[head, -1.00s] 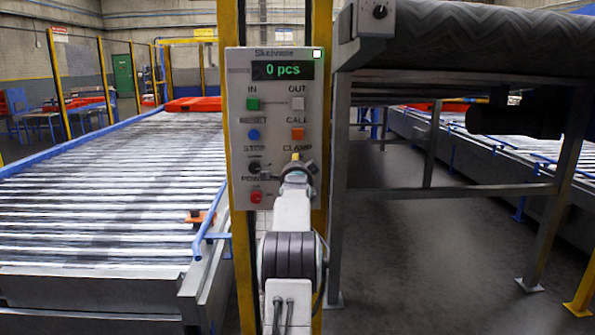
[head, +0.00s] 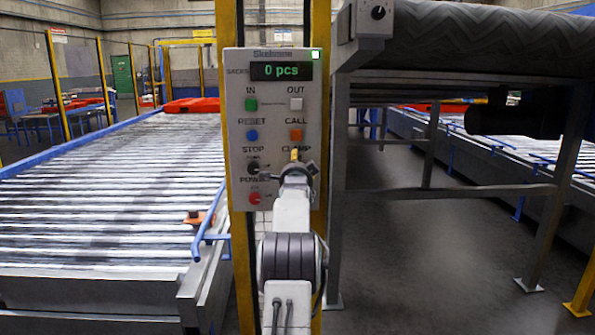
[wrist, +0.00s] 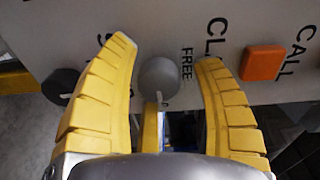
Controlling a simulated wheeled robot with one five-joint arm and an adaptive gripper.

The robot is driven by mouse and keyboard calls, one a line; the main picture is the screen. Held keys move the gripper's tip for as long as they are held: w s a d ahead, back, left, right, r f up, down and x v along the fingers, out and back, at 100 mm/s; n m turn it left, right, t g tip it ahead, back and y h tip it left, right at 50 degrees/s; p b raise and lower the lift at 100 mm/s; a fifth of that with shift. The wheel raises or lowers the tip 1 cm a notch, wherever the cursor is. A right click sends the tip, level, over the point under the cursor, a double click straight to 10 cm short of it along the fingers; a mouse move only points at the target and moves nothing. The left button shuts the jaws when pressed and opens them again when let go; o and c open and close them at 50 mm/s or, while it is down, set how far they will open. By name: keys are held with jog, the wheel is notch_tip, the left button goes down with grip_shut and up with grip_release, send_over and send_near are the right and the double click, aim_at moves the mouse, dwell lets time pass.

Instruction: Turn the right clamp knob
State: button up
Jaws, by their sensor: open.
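The clamp knob (wrist: 160,76) is a round grey knob on the control panel (head: 233,110), beside the word FREE. In the wrist view it sits between the two yellow fingers of my gripper (wrist: 165,50), with a gap on each side. The fingers are open and neither visibly touches the knob. In the head view my gripper (head: 296,158) is in front of the panel below the CLAMP label and hides the knob.
An orange CALL button (wrist: 263,62) lies to the right of the fingers in the wrist view, and a dark knob (wrist: 62,86) to the left. A red button (head: 254,198) is low on the panel. A roller conveyor (head: 90,200) stands left, a belt conveyor (head: 460,40) right.

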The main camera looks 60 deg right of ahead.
jog(key=shift+a, duration=0.1)
jog(key=v, duration=1.1)
jog(key=shift+s+a, duration=0.2)
jog(key=shift+a, duration=0.15)
jog(key=shift+r, duration=0.1)
dwell(0.5)
